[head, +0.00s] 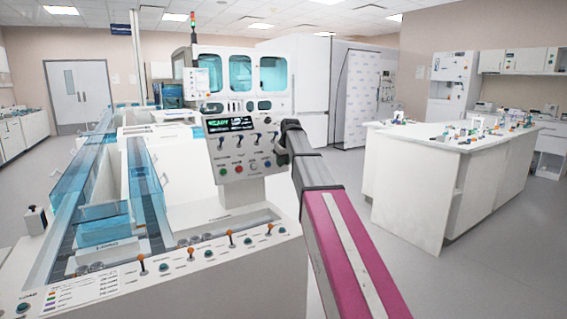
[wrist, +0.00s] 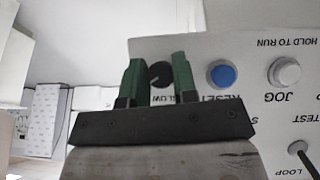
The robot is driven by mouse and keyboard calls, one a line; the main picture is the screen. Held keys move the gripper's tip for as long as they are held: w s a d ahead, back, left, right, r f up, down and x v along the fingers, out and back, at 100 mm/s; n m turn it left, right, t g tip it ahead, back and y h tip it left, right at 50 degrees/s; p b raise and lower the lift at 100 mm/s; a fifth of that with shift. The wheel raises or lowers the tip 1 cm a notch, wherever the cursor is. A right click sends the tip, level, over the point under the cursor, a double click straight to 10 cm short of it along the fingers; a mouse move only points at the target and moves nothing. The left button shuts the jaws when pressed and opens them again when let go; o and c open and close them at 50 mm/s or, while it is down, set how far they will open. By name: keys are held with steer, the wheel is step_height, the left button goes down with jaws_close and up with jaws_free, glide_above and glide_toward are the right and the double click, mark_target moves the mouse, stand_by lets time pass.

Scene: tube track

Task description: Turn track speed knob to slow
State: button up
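The track speed knob (wrist: 160,74) is a small round black dial on the white control panel (wrist: 212,52). In the wrist view it shows between the two green fingers of my gripper (wrist: 158,75), with part of the word SLOW upside down near it. The fingers stand apart on either side of the knob; a narrow gap seems to show, and firm contact is not visible. In the head view my gripper (head: 283,151) is at the right edge of the control panel (head: 240,148) and hides the knob.
A blue reset button (wrist: 222,75) and a white jog button (wrist: 284,72) sit beside the knob. A loop/test toggle (wrist: 301,153) is close by. Toggle switches line the panel above the buttons. A white island bench (head: 440,190) stands to the right, with open floor between.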

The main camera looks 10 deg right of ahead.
steer(key=shift+n, duration=0.3)
steer(key=n+t+h, duration=0.1)
steer(key=n, duration=0.1)
steer(key=n+t+h, duration=0.1)
steer(key=n+h, duration=0.1)
steer(key=shift+s+a+f, duration=0.1)
steer(key=shift+s, duration=0.1)
steer(key=n+t+h, duration=0.2)
steer(key=n+t, duration=0.1)
steer(key=n, duration=0.1)
stand_by(0.4)
stand_by(0.4)
steer(key=o, duration=0.9)
steer(key=v, duration=1)
steer(key=shift+s+a, duration=0.15)
steer(key=shift+s, duration=0.15)
